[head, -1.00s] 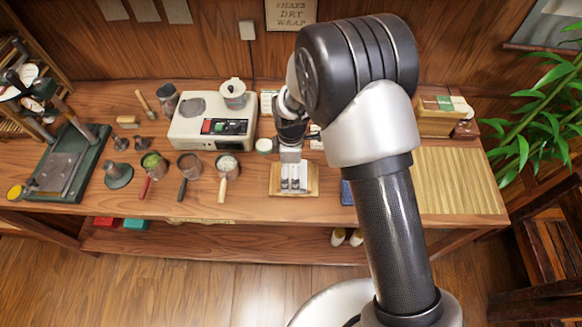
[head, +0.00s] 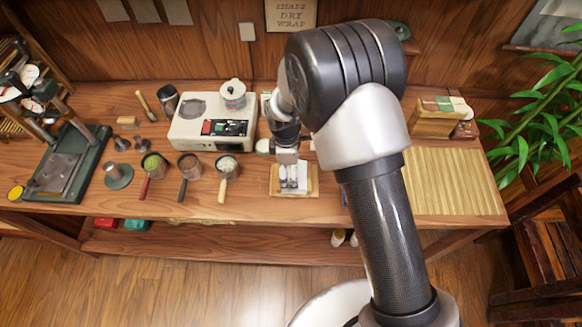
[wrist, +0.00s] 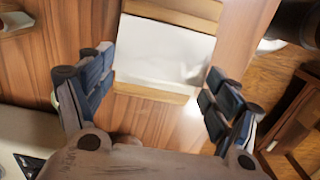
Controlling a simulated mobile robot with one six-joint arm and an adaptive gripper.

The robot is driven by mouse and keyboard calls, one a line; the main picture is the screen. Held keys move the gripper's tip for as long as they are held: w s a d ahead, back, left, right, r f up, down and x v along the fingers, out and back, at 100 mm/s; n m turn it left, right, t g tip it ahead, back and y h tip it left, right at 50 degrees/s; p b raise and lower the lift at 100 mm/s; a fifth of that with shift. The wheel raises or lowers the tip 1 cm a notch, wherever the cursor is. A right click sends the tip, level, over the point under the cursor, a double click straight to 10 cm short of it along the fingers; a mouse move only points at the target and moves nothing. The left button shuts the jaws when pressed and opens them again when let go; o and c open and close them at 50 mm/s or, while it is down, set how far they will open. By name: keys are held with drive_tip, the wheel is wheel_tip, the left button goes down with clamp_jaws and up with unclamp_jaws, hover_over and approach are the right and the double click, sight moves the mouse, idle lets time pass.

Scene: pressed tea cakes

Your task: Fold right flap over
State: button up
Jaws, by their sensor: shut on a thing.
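A white paper sheet (wrist: 165,50) lies on a wooden board (wrist: 155,91) at the table's front; the board also shows in the head view (head: 313,181). My gripper (head: 292,178) is low over the board. I cannot make out a separate right flap or any fold line. No tea cake shows; anything under the sheet is hidden.
A cream appliance (head: 213,125) stands left of the board, with several handled cups in front of it, one of them green-filled (head: 152,163). A slatted mat (head: 452,181) lies bare at the right. A wooden box (head: 436,117) stands behind the mat.

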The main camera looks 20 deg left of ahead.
drive_tip(key=shift+a+f+h, duration=0.1)
drive_tip(key=shift+f+h, duration=0.15)
drive_tip(key=shift+h, duration=0.15)
drive_tip(key=o, duration=1)
wheel_tip(320, 180, up, 12)
drive_tip(key=a, duration=0.1)
drive_tip(key=shift+s+a, duration=0.25)
